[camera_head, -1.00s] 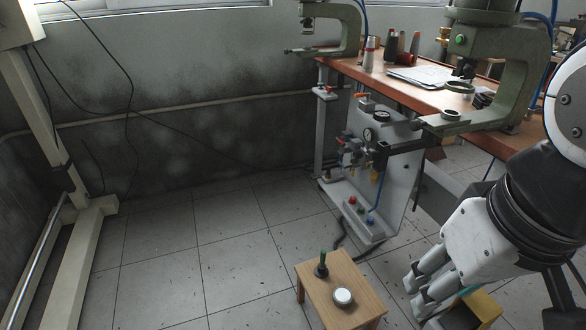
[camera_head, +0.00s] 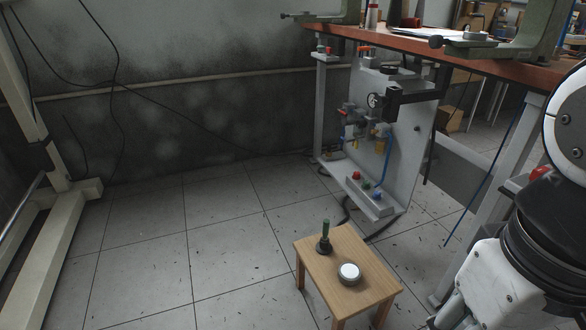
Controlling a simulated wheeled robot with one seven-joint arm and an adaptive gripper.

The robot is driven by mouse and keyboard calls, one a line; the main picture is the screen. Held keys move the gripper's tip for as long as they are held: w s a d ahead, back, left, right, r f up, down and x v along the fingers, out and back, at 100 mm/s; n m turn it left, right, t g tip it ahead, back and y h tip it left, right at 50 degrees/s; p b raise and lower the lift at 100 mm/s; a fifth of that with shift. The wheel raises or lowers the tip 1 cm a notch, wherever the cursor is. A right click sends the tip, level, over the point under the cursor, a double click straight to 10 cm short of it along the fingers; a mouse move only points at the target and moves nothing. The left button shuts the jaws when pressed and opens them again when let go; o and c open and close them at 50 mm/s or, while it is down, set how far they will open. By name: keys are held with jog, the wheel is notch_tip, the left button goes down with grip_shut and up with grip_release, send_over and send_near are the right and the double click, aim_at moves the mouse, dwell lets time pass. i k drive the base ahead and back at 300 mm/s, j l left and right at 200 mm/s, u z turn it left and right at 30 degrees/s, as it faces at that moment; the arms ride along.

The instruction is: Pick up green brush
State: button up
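A green brush (camera_head: 325,231) stands upright on a small wooden stool (camera_head: 320,260), near its back left corner. Its handle is green and its base is dark and round. My gripper (camera_head: 440,318) is at the bottom right, to the right of the stool and apart from the brush. Only the upper part of it shows, and its fingertips are cut off by the lower edge, so I cannot tell whether it is open or shut.
A round white-topped container (camera_head: 349,273) sits on the stool beside the brush. A workbench (camera_head: 440,51) with a grey pneumatic panel (camera_head: 405,140) stands behind. A beige metal frame (camera_head: 65,235) is at the left. The floor left of the stool is clear.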

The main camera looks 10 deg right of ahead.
aim_at(326, 225)
jog(key=i, duration=0.6)
jog(key=k+j+z, duration=0.15)
jog(key=j, duration=0.25)
jog(key=k+j+z, duration=0.2)
jog(key=j, duration=0.2)
jog(key=k+j+z, duration=0.15)
jog(key=i+l+u, duration=0.2)
jog(key=l, duration=0.15)
jog(key=l+u, duration=0.2)
jog(key=l, duration=0.2)
jog(key=i, duration=0.05)
